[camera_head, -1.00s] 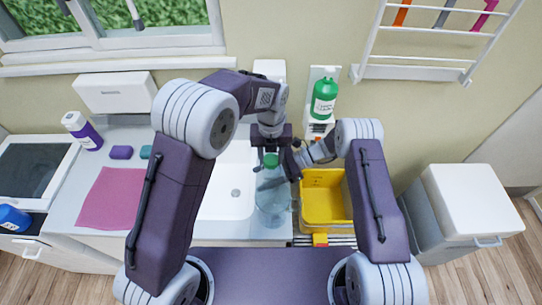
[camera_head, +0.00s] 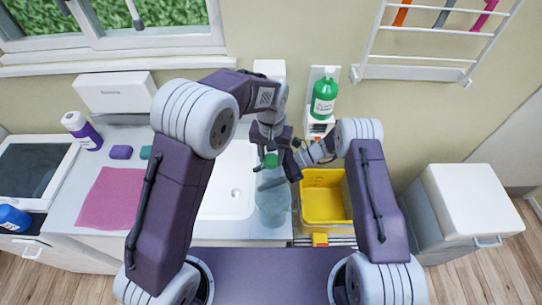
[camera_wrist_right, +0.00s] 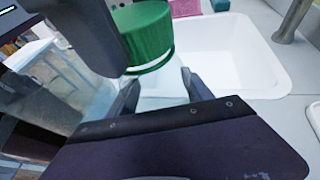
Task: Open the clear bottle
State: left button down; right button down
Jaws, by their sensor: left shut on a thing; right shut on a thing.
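The clear bottle (camera_head: 273,208) is see-through and bluish, and stands at the counter's front edge beside the sink. Its green cap (camera_head: 270,160) also shows in the right wrist view (camera_wrist_right: 146,35). My left gripper (camera_head: 269,152) comes down from above and is shut on the cap. My right gripper (camera_head: 283,178) reaches in from the right and is shut on the bottle below the cap. Its fingers (camera_wrist_right: 160,95) show under the cap in the wrist view. The grippers partly hide the bottle's neck, so I cannot tell whether the cap is clear of it.
The white sink (camera_head: 232,205) is left of the bottle. A yellow bin (camera_head: 325,207) is close on the right. A green pump bottle (camera_head: 324,98) stands on a shelf behind.

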pick_arm(q)
jog(key=n, duration=0.6)
jog(key=shift+n, duration=0.3)
jog(key=n, duration=0.3)
jog(key=shift+n, duration=0.3)
jog(key=n, duration=0.5)
jog(key=shift+n, duration=0.3)
jog(key=n, duration=0.5)
jog(key=shift+r, duration=0.25)
jog(key=shift+r, duration=0.95)
